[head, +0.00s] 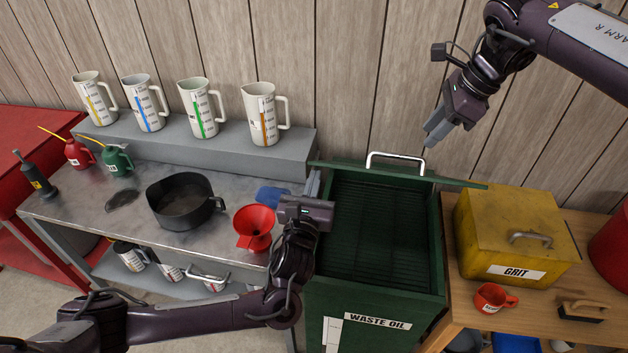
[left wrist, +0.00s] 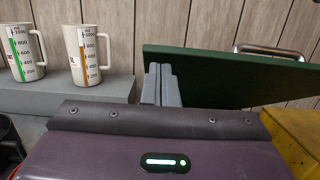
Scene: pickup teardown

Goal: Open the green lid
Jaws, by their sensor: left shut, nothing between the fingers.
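The green lid (head: 455,183) stands raised at the back of the green waste oil bin (head: 436,235), seen nearly edge-on in the head view. Its metal handle (head: 395,157) shows above the lid's edge. In the left wrist view the lid (left wrist: 235,75) is a tilted green panel with the handle (left wrist: 275,50) at its upper right. My left gripper (head: 314,182) is shut and empty at the lid's left end; its fingers (left wrist: 161,84) overlap the panel's left edge in view, and contact is unclear. My right gripper (head: 433,136) hangs above the lid's right part, apart from it; its finger gap is unclear.
A metal bench (head: 80,222) on the left holds a black pan (head: 183,203) and a red funnel (head: 254,228). Several measuring jugs stand on a grey shelf (head: 220,152). A yellow grit box (head: 510,230) and red mug (head: 492,298) are on the right table.

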